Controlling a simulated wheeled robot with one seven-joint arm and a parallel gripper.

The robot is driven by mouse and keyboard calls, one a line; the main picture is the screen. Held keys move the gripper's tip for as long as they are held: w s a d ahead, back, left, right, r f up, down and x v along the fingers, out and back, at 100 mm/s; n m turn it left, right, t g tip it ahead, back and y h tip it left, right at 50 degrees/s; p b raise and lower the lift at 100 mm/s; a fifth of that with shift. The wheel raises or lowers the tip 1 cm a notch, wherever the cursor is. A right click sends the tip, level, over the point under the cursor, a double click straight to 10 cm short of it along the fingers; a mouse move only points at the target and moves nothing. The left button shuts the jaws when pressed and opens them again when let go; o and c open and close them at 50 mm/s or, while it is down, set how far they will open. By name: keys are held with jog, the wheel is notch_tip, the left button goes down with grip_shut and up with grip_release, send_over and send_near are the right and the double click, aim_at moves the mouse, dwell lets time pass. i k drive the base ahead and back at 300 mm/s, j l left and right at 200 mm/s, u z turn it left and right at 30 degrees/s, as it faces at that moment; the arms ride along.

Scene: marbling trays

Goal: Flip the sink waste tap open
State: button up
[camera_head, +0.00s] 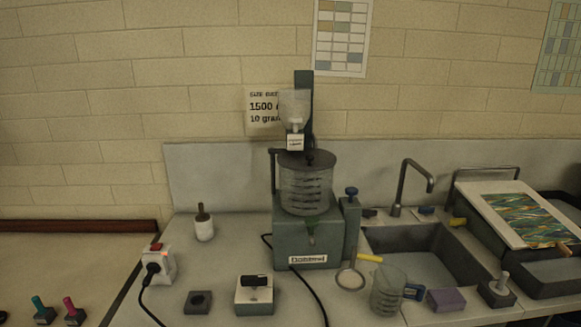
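The sink (440,252) is a grey basin at the right, set into the counter. A dark grey curved faucet (402,185) rises behind its back rim. My gripper is not in view.
A grey machine (307,240) with a clear vessel stands left of the sink. A jug (388,290), purple block (446,300) and black-based knob piece (497,290) crowd the sink's front edge. A marbled sheet (520,215) lies on a tray at the right. A cable crosses the counter.

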aim_at(368, 213)
jog(key=i+l, duration=0.3)
jog(key=i, duration=0.2)
jog(key=i+l, duration=0.25)
jog(key=i, duration=0.25)
jog(key=i+l, duration=0.3)
jog(key=i, duration=0.2)
jog(key=i+u, duration=0.05)
